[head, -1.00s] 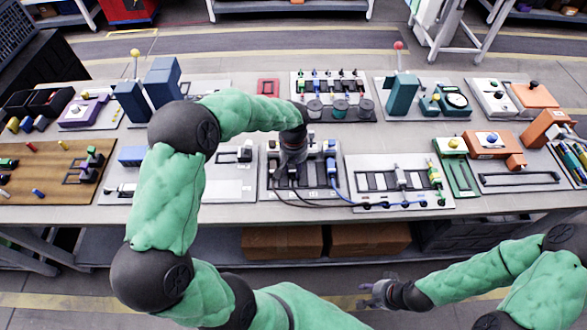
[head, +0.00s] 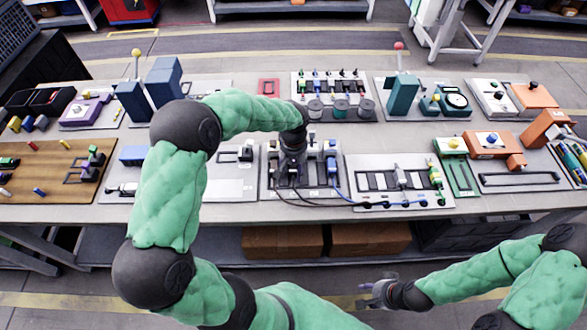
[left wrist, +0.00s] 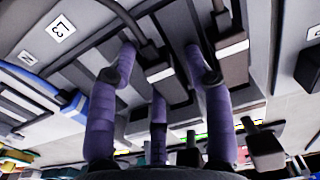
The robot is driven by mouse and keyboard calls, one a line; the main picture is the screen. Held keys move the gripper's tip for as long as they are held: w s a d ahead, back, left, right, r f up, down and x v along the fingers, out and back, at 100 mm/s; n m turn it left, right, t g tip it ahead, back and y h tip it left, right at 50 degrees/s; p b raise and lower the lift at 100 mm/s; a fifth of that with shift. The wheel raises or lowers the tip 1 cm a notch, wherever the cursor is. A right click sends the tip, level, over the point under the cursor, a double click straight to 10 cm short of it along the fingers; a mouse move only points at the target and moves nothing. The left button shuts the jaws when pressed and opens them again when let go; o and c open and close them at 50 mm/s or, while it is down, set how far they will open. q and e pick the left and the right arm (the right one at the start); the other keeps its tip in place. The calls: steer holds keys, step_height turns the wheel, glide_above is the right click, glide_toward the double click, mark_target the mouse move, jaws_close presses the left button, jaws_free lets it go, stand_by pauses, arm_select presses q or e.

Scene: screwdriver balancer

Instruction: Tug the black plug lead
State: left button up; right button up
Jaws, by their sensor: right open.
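My left gripper (head: 290,172) is low over the socket board (head: 266,190) at the table's middle front. In the left wrist view my left gripper (left wrist: 160,65) has its purple fingers spread around a dark plug (left wrist: 160,75), with gaps on both sides; the fingers look open. A black lead (left wrist: 130,20) runs from that plug. In the head view the dark lead (head: 318,206) curves along the board's front edge toward the right. A browner plug (left wrist: 232,48) with its own lead stands just right of the fingers. My right gripper (head: 376,290) is open and empty in front of the table.
A blue plug (head: 332,168) with a blue lead (head: 348,201) is right of my left gripper. A slotted panel (head: 362,160) lies further right. Spools (head: 340,108) stand behind. Dark blue blocks (head: 162,82) stand back left. The space around my right gripper is free.

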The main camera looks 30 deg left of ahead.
mark_target(292, 168)
arm_select(q)
steer(key=shift+w+a+r, duration=0.15)
steer(key=shift+a, duration=0.15)
steer(key=shift+r, duration=0.15)
steer(key=shift+w+r+p, duration=0.2)
steer(key=shift+r+p, duration=0.7)
steer(key=shift+r, duration=0.2)
step_height(292, 168, up, 2)
steer(key=shift+s+a+r+p, duration=0.1)
steer(key=shift+s+p, duration=0.05)
steer(key=shift+p, duration=0.6)
steer(key=shift+d+r+p, duration=0.2)
steer(key=shift+r+p, duration=0.7)
steer(key=shift+r, duration=0.3)
steer(key=shift+f, duration=0.1)
